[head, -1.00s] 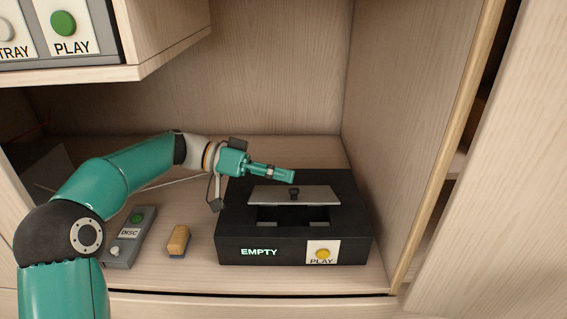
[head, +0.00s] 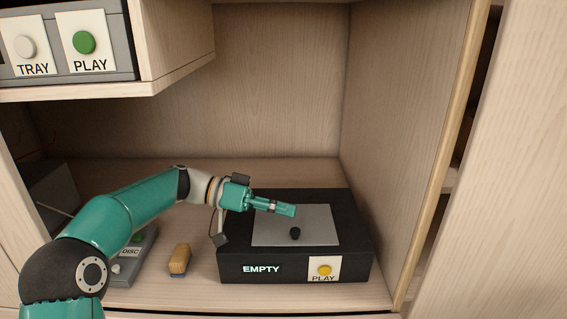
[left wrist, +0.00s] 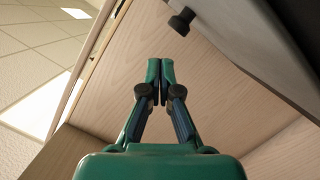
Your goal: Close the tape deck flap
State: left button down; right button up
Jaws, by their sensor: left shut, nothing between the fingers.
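The black tape deck (head: 232,252) stands on the cabinet shelf, with a glowing "EMPTY" sign and a yellow PLAY button (head: 324,270) on its front. Its grey flap (head: 310,228) now lies down over the opening, which no longer shows. A black knob (head: 295,233) sits near the flap's front edge. My left gripper (head: 293,210) is shut and empty over the flap's rear left part; I cannot tell whether it touches. In the left wrist view the shut fingertips (left wrist: 160,70) point past the flap (left wrist: 232,30) and its knob (left wrist: 182,21). My right gripper is not in view.
A grey unit with TRAY and PLAY buttons (head: 84,42) stands on the upper left shelf. A cabinet wall (head: 410,130) rises close on the right.

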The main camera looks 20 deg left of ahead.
pick_arm(q)
jog(key=s+a+r+p, duration=0.2)
jog(key=a+r+p, duration=0.3)
jog(key=a, duration=0.4)
jog(key=shift+s+a+r+p, duration=0.15)
jog(key=shift+s+r+p, duration=0.2)
jog(key=shift+r, duration=0.25)
